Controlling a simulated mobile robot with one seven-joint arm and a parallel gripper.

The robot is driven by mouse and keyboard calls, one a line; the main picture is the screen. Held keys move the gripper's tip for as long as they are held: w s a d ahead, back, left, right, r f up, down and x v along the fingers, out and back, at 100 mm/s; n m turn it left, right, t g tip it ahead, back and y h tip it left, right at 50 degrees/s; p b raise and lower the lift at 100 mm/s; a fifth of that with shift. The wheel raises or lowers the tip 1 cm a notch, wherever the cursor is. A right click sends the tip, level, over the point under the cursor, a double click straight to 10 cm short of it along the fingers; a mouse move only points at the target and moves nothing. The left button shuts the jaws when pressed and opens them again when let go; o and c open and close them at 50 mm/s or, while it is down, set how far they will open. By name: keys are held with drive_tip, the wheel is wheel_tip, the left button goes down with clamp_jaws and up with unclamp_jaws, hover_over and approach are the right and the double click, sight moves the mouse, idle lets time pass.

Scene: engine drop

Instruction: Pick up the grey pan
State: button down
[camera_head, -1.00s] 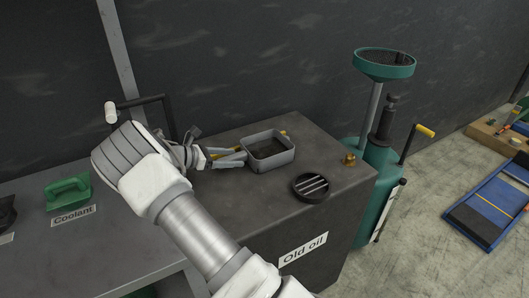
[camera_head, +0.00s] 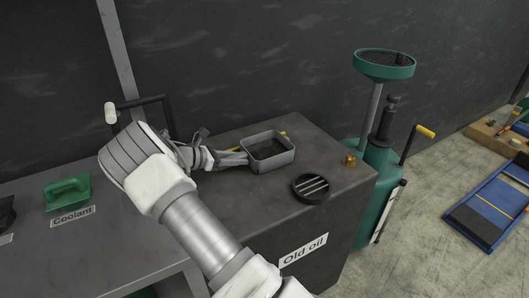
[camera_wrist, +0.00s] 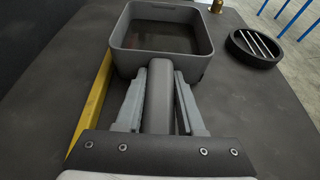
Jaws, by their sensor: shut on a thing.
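The grey pan (camera_head: 268,152) is a small square open tray on top of the dark "Old oil" cabinet (camera_head: 222,184). In the wrist view the pan (camera_wrist: 200,62) is upright, with dark contents or a dark floor, and its round grey handle (camera_wrist: 159,95) points back toward me. My gripper (camera_head: 238,160) reaches it from the left. In the wrist view the fingers (camera_wrist: 160,100) lie on both sides of the handle and are shut on it. The pan appears to rest on the cabinet top; I cannot tell any gap beneath it.
A round black drain grate (camera_head: 311,187) and a brass fitting (camera_head: 349,160) are right of the pan. A yellow bar (camera_wrist: 92,103) lies close along the handle's left side. A green oil drainer (camera_head: 378,165) stands beyond the cabinet.

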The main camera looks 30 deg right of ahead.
idle(0.3)
drive_tip(key=shift+r, duration=0.55)
drive_tip(key=r, duration=0.2)
drive_tip(key=d+r, duration=0.1)
drive_tip(key=shift+r+p, duration=0.4)
drive_tip(key=d+r, duration=0.2)
drive_tip(key=d, duration=0.1)
drive_tip(key=d+r, duration=0.2)
drive_tip(key=d, duration=0.2)
drive_tip(key=d+r+p, duration=0.1)
drive_tip(key=d+r, duration=0.1)
drive_tip(key=d, duration=0.1)
drive_tip(key=shift+w+d+r, duration=0.1)
drive_tip(key=shift+w+d, duration=0.05)
drive_tip(key=shift+d, duration=0.25)
drive_tip(key=c, duration=1.1)
unclamp_jaws()
clamp_jaws()
